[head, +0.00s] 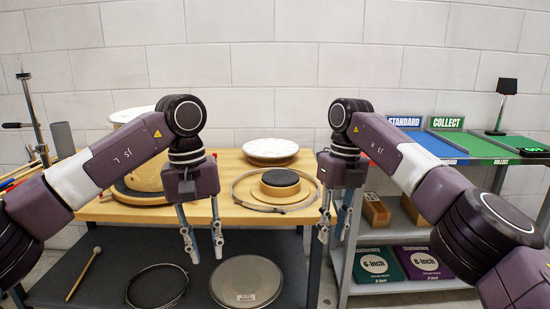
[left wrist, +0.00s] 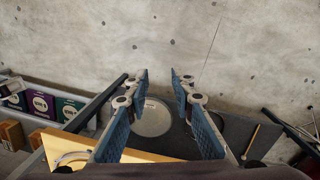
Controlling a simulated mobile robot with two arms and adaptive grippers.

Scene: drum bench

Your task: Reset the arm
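My left gripper (head: 204,246) points down in front of the wooden bench and holds nothing. Its two fingers are apart in the head view, and in the left wrist view (left wrist: 160,76) they are also clearly apart with nothing between them. My right gripper (head: 333,232) also points down, at the right end of the bench, with its fingers spread and empty. Both arms are bent and raised in front of the bench. Neither gripper touches anything that I can see.
The wooden bench (head: 232,215) holds a white drum head (head: 270,149), a metal hoop (head: 244,201) and a round dark pad (head: 280,178). A dark lower shelf bears a hoop (head: 157,287), a grey disc (head: 246,281) and a mallet (head: 83,274). A shelf unit (head: 395,233) stands right.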

